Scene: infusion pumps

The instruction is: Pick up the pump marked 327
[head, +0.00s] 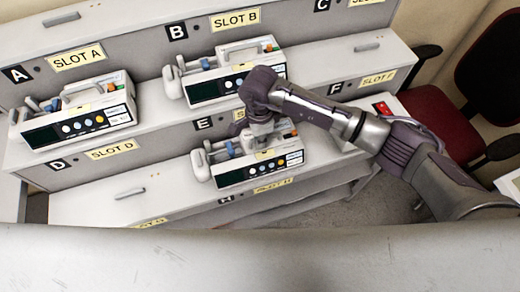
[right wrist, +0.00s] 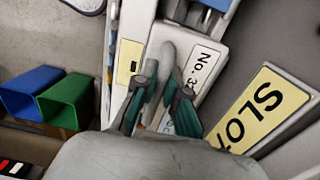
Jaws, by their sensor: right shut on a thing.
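A white infusion pump (head: 232,181) with a dark screen and round buttons stands on the lower shelf step, below label E. In the right wrist view its label (right wrist: 201,68) reads "No. 3", and the rest is hidden by my fingers. My right gripper (head: 262,132) is at the top of this pump from above. In the right wrist view its fingers (right wrist: 164,88) are shut on the pump's grey handle (right wrist: 168,52). Two similar pumps stand at slot A (head: 75,115) and slot B (head: 225,80); their numbers are too small to read. My left gripper is not in view.
The stepped grey shelf (head: 120,192) carries slot labels such as SLOT D (head: 112,150). A dark red chair (head: 445,122) stands at the right. The right wrist view shows a blue bin (right wrist: 32,90) and a green bin (right wrist: 66,98) at the left.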

